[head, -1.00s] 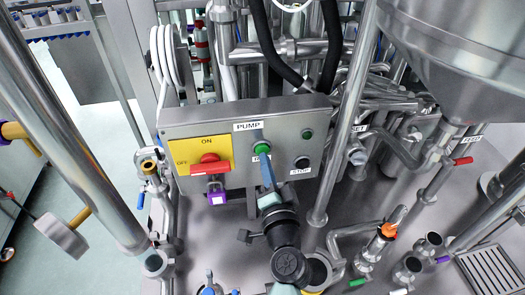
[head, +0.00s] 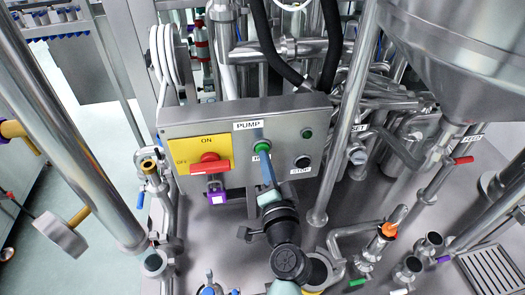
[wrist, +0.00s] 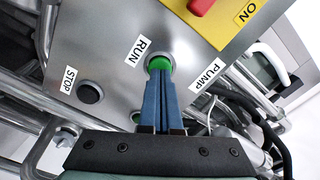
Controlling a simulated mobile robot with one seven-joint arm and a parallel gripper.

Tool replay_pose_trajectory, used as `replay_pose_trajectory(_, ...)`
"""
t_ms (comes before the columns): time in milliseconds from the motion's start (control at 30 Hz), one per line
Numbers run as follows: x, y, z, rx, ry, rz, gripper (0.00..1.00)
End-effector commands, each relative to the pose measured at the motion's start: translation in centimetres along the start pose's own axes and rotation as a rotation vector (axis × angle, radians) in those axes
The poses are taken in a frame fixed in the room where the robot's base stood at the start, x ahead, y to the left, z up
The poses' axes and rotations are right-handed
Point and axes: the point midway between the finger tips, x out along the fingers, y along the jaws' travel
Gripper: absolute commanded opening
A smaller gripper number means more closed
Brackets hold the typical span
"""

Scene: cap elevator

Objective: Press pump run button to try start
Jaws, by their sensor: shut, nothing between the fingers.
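The grey pump control box (head: 228,185) stands upright in the middle of the head view. Its green RUN button (head: 262,144) sits under the PUMP label (head: 248,125); the button also shows in the wrist view (wrist: 159,62). My gripper (head: 266,158) is shut and empty, its blue fingers together. In the wrist view the fingertips (wrist: 158,72) overlap the lower part of the green button. They look to be at its face, but I cannot tell whether they touch it or press it in. The fingers hide part of the RUN label in the head view.
A black STOP button (head: 302,161) is right of RUN, and a small dark green one (head: 306,134) is above it. A red switch on a yellow plate (head: 201,154) is to the left. A steel pipe (head: 343,125) stands close by the box's right side.

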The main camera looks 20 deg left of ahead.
Motion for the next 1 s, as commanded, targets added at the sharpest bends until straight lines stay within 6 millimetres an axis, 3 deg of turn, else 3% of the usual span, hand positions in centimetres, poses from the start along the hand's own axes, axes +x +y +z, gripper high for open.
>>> replay_pose_trajectory(1000, 0.80, 0.03, 0.08, 0.000, -0.001, 0.001, 0.00)
